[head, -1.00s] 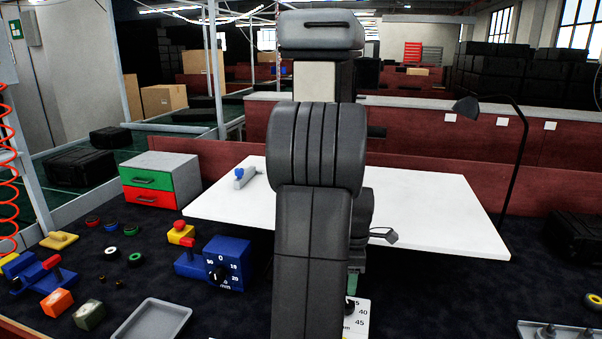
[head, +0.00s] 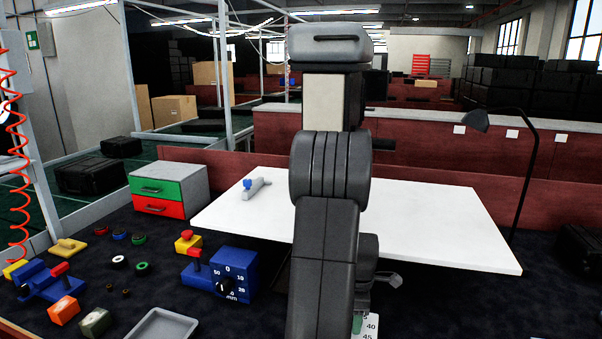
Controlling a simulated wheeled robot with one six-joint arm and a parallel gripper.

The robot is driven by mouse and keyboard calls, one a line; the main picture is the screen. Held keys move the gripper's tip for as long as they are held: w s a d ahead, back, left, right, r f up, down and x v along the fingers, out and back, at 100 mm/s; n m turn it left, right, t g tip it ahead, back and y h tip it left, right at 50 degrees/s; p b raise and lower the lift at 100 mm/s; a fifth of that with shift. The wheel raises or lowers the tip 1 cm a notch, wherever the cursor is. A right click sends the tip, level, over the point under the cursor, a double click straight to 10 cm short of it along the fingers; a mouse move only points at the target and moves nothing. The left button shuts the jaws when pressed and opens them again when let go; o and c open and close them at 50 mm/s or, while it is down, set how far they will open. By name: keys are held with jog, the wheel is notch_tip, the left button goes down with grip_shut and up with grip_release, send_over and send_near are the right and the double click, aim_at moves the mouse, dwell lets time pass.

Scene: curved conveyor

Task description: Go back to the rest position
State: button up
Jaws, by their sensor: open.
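My arm stands upright in the middle of the head view, seen from behind, in front of the white tabletop (head: 440,225). Its dark links hide most of my gripper.
A drawer box (head: 168,190) with green and red fronts stands left. A blue dial block (head: 236,275), an orange block (head: 63,310) and a grey tray (head: 165,326) lie on the dark bench. A black lamp (head: 525,180) stands right. A grey-blue fixture (head: 256,188) sits on the tabletop.

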notch_tip(320, 180, up, 14)
notch_tip(320, 180, down, 14)
jog(key=shift+f, duration=0.15)
jog(key=shift+m, duration=0.4)
jog(key=m, duration=0.3)
jog(key=shift+m+p, duration=0.4)
jog(key=m+p, duration=0.1)
jog(key=m, duration=0.4)
jog(key=shift+m, duration=0.3)
jog(key=m+p, duration=0.1)
jog(key=m, duration=0.3)
jog(key=shift+r+m+p, duration=0.2)
jog(key=shift+m+p, duration=0.1)
jog(key=shift+p, duration=0.05)
jog(key=shift+m+p, duration=0.85)
jog(key=shift+m, duration=1.45)
